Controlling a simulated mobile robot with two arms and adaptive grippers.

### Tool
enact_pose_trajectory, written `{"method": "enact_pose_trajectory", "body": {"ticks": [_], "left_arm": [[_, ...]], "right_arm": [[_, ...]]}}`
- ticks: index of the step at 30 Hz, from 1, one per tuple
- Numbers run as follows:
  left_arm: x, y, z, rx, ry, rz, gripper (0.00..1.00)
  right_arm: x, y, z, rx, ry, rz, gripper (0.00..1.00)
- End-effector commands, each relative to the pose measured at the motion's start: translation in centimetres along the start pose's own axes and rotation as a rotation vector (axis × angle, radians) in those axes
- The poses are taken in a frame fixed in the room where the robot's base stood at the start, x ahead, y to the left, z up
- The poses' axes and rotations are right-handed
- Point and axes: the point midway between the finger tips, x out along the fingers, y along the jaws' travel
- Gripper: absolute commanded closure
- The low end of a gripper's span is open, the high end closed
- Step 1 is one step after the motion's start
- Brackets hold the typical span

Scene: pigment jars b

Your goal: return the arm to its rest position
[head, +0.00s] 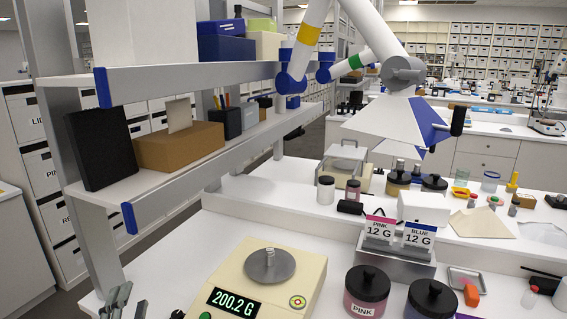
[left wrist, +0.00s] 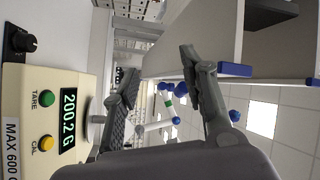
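My left gripper (head: 128,300) shows at the bottom left edge of the head view, grey and only partly in frame. In the left wrist view its two fingers (left wrist: 158,72) stand apart with nothing between them, so it is open and empty. It is to the left of the cream balance (head: 231,276), apart from it as far as I can see. The balance reads 200.2 G, with a small metal weight (head: 269,255) on its round pan. In the left wrist view the balance display (left wrist: 69,121) is beside the gripper. My right gripper is not in view.
A shelf unit (head: 190,75) with boxes rises behind my left gripper. A pink jar (head: 367,290) and a dark-lidded jar (head: 431,303) stand right of the balance, before the PINK and BLUE 12 G cards (head: 419,235). A white extraction hood (head: 400,125) hangs above the bench.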

Motion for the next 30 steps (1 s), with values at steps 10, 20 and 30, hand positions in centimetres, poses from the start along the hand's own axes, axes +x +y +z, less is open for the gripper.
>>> {"method": "enact_pose_trajectory", "body": {"ticks": [10, 20, 30], "left_arm": [[-14.9, 15.4, 7.9, -0.548, -0.704, 0.616, 0.6], [-27.9, 20.4, 5.7, -0.702, -1.038, 1.035, 0.6], [-28.0, 30.1, 9.6, -0.678, -1.074, 1.063, 0.6]], "right_arm": [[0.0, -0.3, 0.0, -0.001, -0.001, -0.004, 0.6], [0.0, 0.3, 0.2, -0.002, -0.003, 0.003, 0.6], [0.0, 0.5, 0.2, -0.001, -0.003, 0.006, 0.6]]}}
